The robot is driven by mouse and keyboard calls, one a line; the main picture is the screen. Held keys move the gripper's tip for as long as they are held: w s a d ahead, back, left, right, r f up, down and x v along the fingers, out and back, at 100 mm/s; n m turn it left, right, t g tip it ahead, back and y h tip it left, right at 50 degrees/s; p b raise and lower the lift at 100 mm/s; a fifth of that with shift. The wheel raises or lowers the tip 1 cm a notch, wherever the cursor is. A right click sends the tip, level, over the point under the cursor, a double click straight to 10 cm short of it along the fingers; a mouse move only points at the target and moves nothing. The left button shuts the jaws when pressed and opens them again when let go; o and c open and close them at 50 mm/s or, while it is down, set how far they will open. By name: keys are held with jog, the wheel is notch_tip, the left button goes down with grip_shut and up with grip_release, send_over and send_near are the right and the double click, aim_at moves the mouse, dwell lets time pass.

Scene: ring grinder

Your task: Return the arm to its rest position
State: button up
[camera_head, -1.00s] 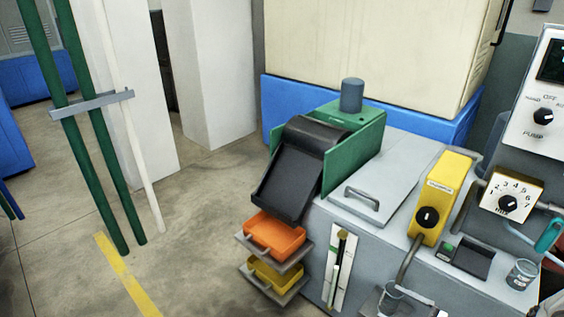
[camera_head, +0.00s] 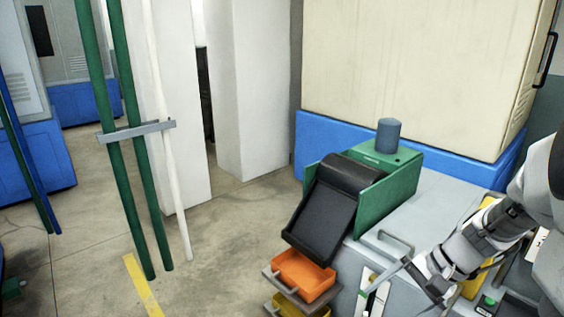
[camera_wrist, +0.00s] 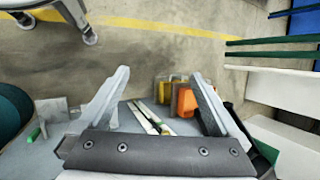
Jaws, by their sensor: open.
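My gripper (camera_head: 398,288) reaches in from the right in the head view, above the front edge of the grey machine top. In the wrist view my gripper (camera_wrist: 160,92) shows two grey fingers spread wide with nothing between them. Beyond and below the fingertips are an orange tray (camera_wrist: 186,103) and a yellow tray (camera_wrist: 164,91). My arm covers much of the machine's right side, including most of a yellow control box (camera_head: 472,283).
The grey machine (camera_head: 432,208) carries a green-sided unit with a black chute (camera_head: 325,210). The orange tray (camera_head: 303,275) sticks out at its front. Green pipes (camera_head: 127,190) stand at the left. Open floor (camera_head: 225,265) lies between. A wheeled stand (camera_wrist: 90,36) shows in the wrist view.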

jog(key=s+a+r+n+t+h, duration=0.4)
jog(key=s+a+r+n+h, duration=0.25)
jog(key=s+r+n, duration=0.55)
notch_tip(320, 180, up, 18)
jog(key=w+m+p, duration=0.1)
jog(key=m+p, duration=0.1)
jog(key=p, duration=1.4)
jog(key=shift+p, duration=0.4)
jog(key=shift+w+f, duration=0.1)
jog(key=shift+c, duration=0.2)
